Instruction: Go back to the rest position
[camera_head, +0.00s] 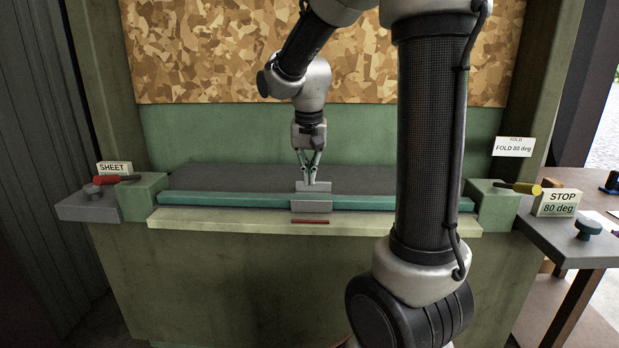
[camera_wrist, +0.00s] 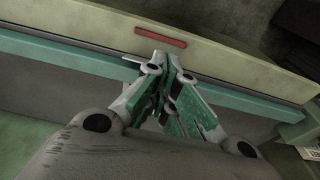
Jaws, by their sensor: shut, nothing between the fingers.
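My gripper (camera_head: 312,182) is shut and empty, pointing down over the bending machine. Its fingertips are just above or at a small grey sheet piece (camera_head: 311,206) at the machine's front edge; I cannot tell whether they touch it. The piece shows above and below the teal bar (camera_head: 230,199). In the wrist view my gripper (camera_wrist: 170,68) has its fingers together over the teal bar (camera_wrist: 60,48), close to a red strip (camera_wrist: 160,36). The fingers hide what lies directly beneath them there.
A red-handled lever (camera_head: 112,180) stands at the left by the SHEET label (camera_head: 114,168). A speckled board (camera_head: 190,50) closes the back.

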